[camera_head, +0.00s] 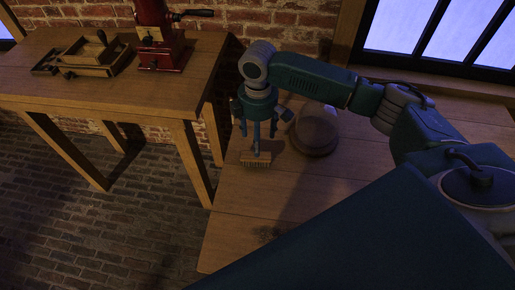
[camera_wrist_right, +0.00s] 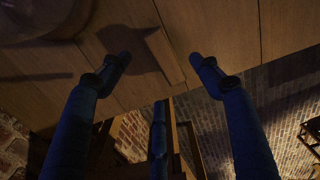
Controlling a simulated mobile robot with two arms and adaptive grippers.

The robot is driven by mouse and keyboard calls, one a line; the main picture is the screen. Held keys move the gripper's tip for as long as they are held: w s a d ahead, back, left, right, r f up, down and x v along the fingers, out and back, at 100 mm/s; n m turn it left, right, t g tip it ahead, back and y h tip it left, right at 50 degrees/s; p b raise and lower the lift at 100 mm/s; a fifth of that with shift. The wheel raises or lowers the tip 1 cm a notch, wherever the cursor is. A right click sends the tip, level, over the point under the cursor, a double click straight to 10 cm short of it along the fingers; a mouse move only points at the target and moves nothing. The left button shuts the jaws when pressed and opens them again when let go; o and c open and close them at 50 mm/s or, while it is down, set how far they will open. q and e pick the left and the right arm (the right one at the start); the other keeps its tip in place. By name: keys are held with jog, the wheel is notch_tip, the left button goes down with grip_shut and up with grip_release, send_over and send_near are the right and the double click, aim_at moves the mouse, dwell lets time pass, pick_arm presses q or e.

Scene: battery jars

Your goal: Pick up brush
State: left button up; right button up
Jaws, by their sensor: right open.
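The brush (camera_head: 256,160), a small wooden block with bristles, lies on the right wooden table near its left edge. It also shows in the right wrist view as a light wooden bar (camera_wrist_right: 165,57) with a shadow beside it. My right gripper (camera_head: 257,133) points down just above the brush. In the right wrist view its blue fingers (camera_wrist_right: 159,62) are spread to either side of the brush, with clear space between. A further finger shows lower in the middle. I cannot tell whether any finger touches the brush. My left gripper is not in view.
A round brown object (camera_head: 315,134) stands close to the right of the gripper. The left table (camera_head: 130,96) holds a red machine (camera_head: 160,35) and a wooden tool (camera_head: 90,58). A gap over the brick floor separates the table fronts. The right table's front is clear.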

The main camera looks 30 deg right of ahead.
aim_at(256, 159)
jog(key=f, duration=0.3)
jog(key=shift+s+a+f, duration=0.1)
jog(key=shift+s+f, duration=0.15)
jog(key=shift+f, duration=0.05)
jog(key=shift+w+f+p, duration=0.1)
jog(key=shift+f+p, duration=0.2)
jog(key=shift+f, duration=0.25)
jog(key=f, duration=0.3)
jog(key=shift+w+a+f+p, duration=0.15)
jog(key=shift+w+f+p, duration=0.05)
jog(key=shift+f+p, duration=0.2)
jog(key=shift+f, duration=0.4)
jog(key=c, duration=0.8)
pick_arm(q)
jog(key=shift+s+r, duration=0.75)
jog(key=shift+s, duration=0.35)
pick_arm(e)
jog(key=c, duration=0.5)
